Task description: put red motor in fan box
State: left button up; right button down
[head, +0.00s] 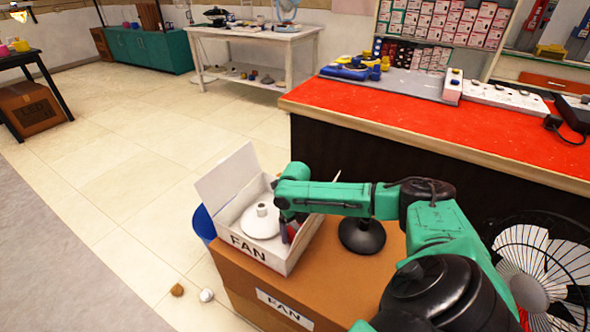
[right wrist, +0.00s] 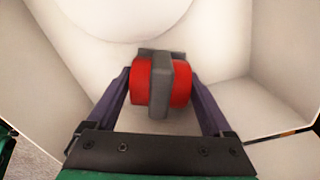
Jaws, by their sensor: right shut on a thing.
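The fan box (head: 255,250) is an open white carton marked FAN, its lid flap raised at the back left. A white round fan part (head: 261,220) lies inside it. My right gripper (head: 287,236) reaches down into the right part of the box. In the right wrist view, its purple fingers (right wrist: 160,92) are shut on the red motor (right wrist: 142,82), which has a grey band round its middle. The white box interior (right wrist: 225,60) surrounds the motor there. I cannot tell whether the motor touches the box floor. My left gripper is not in view.
The fan box stands on a large brown carton (head: 325,275) marked FAN. A black round base (head: 362,236) stands beside it on that carton. A red-topped counter (head: 400,110) lies behind, and a wire fan (head: 540,270) is at right. A blue bin (head: 203,225) is at left.

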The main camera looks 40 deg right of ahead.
aim_at(295, 225)
grip_release()
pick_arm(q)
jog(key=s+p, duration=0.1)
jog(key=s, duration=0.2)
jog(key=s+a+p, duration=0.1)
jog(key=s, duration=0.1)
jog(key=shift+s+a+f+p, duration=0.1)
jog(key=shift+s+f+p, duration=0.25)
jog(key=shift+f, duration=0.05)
pick_arm(e)
notch_tip(295, 225, up, 12)
jog(key=shift+r, duration=0.1)
